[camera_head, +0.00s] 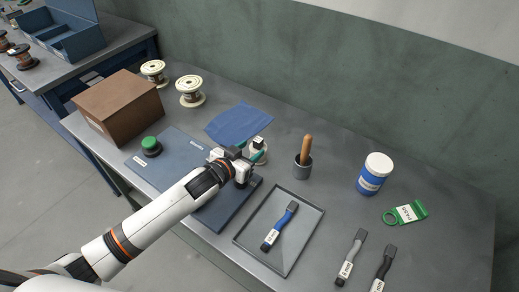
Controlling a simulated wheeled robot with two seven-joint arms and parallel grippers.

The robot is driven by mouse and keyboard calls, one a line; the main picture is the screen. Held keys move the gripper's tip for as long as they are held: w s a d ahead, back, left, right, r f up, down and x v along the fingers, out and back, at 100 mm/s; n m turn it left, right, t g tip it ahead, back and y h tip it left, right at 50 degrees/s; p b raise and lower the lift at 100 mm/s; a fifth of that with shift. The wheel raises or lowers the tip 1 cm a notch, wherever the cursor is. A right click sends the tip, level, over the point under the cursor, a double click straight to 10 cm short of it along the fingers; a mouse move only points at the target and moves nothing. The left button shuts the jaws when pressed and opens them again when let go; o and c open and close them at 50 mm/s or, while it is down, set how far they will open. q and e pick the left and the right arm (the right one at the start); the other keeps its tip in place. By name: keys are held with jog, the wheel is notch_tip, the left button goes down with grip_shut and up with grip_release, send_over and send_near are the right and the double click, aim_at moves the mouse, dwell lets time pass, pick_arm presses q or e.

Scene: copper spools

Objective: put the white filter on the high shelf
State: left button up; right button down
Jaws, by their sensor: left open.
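My left arm reaches in from the lower left over the grey table. Its left gripper (250,158) is open over the blue board's right end. At its tip is a small white and green thing (259,149), partly hidden by the gripper; I cannot tell whether this is the white filter or whether the jaws touch it. No other thing in view is clearly a white filter. No high shelf can be made out. My right gripper is not in view.
A brown box (118,106), two pale spools (190,91) and a green button (151,146) stand left. A wooden-handled tool in a cup (303,158), a blue-white jar (374,174), a tray (308,225) with a blue brush and two more brushes occupy the right.

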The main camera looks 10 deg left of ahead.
aim_at(261, 140)
pick_arm(q)
jog(key=x, duration=0.2)
jog(key=shift+w+d+f, duration=0.15)
jog(key=shift+w, duration=0.2)
jog(key=x, duration=0.4)
jog(key=shift+w+a, duration=0.15)
jog(key=shift+a, duration=0.2)
jog(key=shift+w+d+f, duration=0.2)
jog(key=shift+w, duration=0.25)
grip_shut()
